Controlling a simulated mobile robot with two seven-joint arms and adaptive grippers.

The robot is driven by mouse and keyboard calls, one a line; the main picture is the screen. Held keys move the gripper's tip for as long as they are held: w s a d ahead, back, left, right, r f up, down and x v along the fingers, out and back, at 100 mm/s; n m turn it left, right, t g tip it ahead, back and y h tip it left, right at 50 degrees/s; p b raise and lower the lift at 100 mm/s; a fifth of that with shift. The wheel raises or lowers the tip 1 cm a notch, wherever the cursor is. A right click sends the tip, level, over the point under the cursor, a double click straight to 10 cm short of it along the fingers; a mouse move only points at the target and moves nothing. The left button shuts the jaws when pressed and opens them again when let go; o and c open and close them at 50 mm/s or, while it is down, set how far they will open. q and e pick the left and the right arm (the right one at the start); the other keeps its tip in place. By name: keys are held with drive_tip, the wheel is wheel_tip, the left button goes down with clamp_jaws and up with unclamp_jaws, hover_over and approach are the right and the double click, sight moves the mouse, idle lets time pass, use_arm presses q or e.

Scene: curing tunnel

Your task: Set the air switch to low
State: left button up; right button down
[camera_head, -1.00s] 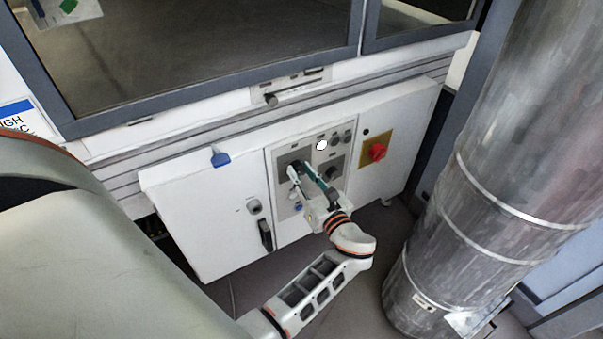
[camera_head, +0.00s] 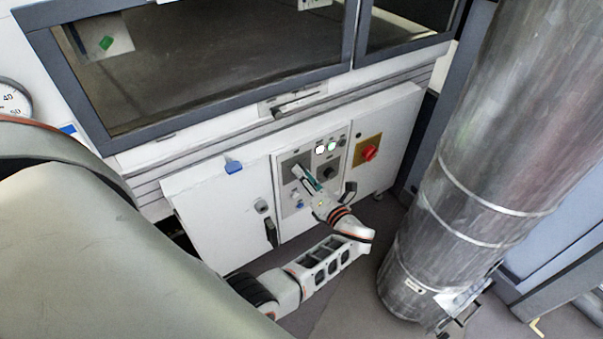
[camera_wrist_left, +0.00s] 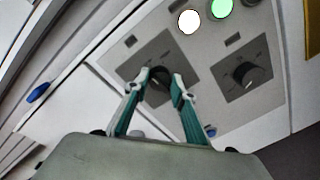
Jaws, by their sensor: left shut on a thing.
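The panel on the white cabinet has two dark rotary knobs on grey plates, with labels too small to read. My left gripper (camera_head: 304,174) reaches the left knob's plate (camera_head: 287,166), where its fingers mostly hide the knob. In the left wrist view, the green fingers of my left gripper (camera_wrist_left: 164,86) are on either side of this dark knob (camera_wrist_left: 160,70), shut on it. I take it to be the air switch, but cannot read its setting. The other knob (camera_wrist_left: 250,75) stands free to the right. My right gripper is not in view.
Above the knobs are a lit white lamp (camera_head: 320,150) and a lit green lamp (camera_head: 332,146). A red switch (camera_head: 369,153) on a yellow plate is to their right. A large metal duct (camera_head: 480,170) stands at right. A blue tab (camera_head: 233,166) sticks out at left.

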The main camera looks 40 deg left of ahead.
use_arm(q)
drive_tip(key=shift+a+m+p, duration=0.1)
drive_tip(key=shift+m+p, duration=0.2)
drive_tip(key=shift+m, duration=0.3)
drive_tip(key=o, duration=1.1)
drive_tip(key=shift+r, duration=5)
